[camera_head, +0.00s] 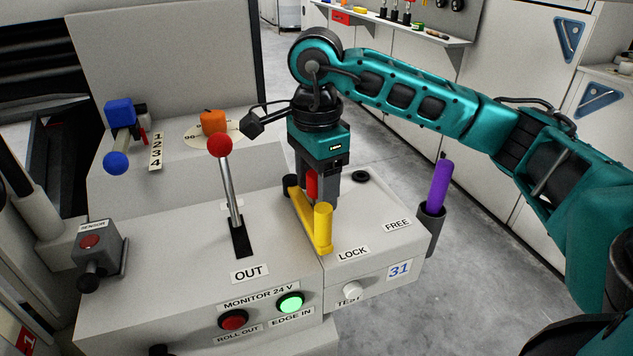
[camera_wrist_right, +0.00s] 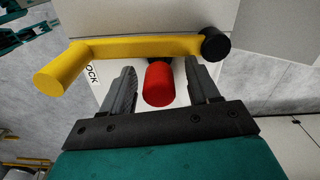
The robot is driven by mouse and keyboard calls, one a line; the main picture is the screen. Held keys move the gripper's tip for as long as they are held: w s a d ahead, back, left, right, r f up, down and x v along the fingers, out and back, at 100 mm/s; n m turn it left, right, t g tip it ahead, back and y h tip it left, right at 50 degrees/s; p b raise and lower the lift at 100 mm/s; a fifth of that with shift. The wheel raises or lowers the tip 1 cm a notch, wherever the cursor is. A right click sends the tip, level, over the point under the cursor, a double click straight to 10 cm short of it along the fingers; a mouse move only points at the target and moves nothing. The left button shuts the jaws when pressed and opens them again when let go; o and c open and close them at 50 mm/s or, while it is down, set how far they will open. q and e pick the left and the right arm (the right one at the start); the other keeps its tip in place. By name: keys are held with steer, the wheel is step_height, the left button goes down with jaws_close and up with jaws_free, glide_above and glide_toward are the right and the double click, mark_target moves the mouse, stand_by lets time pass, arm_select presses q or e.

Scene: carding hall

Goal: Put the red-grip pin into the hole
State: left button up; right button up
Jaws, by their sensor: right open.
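The red-grip pin (camera_head: 312,185) stands on the machine's right block, beside the yellow lever; its red grip (camera_wrist_right: 158,85) shows between the fingers in the right wrist view. Its lower end is hidden. My right gripper (camera_head: 318,188) points down over the pin, with its fingers apart on either side of the grip. In the right wrist view the gripper (camera_wrist_right: 161,72) shows gaps between both fingers and the grip. A dark round ring (camera_head: 360,177) lies on the block top near the FREE label; I cannot tell whether it is the hole. My left gripper is not in view.
The yellow lever (camera_head: 309,219), with a black pivot (camera_wrist_right: 215,44), lies close to my right fingers. A purple handle (camera_head: 440,186) stands in a holder at the block's right side. A red-knobbed lever (camera_head: 233,190) rises to the left. Floor is open at the right.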

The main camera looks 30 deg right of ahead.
step_height(320, 180, up, 2)
steer(key=shift+w+r+p, duration=0.1)
steer(key=shift+p, duration=0.2)
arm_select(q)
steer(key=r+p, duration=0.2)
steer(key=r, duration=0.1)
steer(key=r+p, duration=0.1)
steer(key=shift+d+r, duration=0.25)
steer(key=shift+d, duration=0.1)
arm_select(e)
step_height(320, 180, up, 11)
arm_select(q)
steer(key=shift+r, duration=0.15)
arm_select(e)
steer(key=shift+f, duration=0.2)
